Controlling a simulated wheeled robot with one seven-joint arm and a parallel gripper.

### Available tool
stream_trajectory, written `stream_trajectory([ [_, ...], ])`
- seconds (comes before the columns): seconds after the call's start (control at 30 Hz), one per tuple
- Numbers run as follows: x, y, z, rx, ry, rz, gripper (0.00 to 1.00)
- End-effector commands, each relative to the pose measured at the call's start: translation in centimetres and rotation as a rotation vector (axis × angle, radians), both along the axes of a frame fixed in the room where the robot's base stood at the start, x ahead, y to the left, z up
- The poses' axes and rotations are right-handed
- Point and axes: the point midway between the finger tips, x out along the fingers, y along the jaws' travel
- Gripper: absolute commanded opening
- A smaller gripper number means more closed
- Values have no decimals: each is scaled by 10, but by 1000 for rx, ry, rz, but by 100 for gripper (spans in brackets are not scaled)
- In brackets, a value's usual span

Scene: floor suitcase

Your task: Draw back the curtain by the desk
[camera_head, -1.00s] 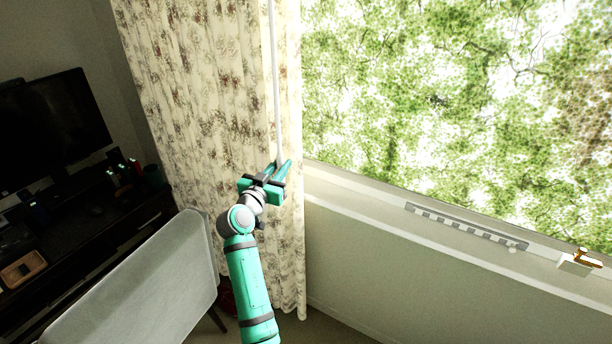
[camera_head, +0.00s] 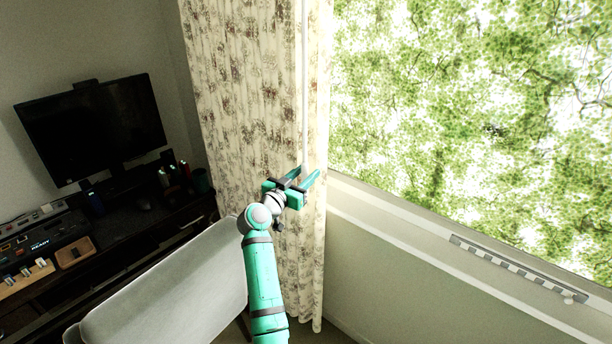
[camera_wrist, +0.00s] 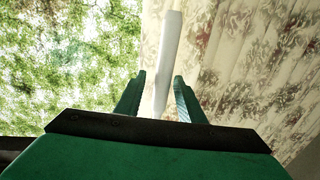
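The patterned cream curtain (camera_head: 250,95) hangs beside the window, near the desk (camera_head: 120,235), and stands gathered in folds. A thin white wand (camera_head: 304,90) hangs down in front of its right part. My gripper (camera_head: 306,177) is at the wand's lower end. In the wrist view my gripper (camera_wrist: 156,97) has its two green fingers apart, with the white wand (camera_wrist: 166,65) between them and visible gaps on both sides. The curtain (camera_wrist: 245,70) fills the right of that view. The curtain's top is out of view.
A grey chair back (camera_head: 180,285) stands left of my arm. A black monitor (camera_head: 92,130) is on the desk. The window (camera_head: 460,110) is bare to the right, above a sill with a striped strip (camera_head: 512,268) on it.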

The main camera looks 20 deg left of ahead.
Motion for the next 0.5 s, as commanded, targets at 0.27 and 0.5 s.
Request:
stream_trajectory([
  [0.27, -1, 1, -2, -1, 2, 2, 36],
  [0.5, -21, 9, -3, -1, 2, 5, 36],
])
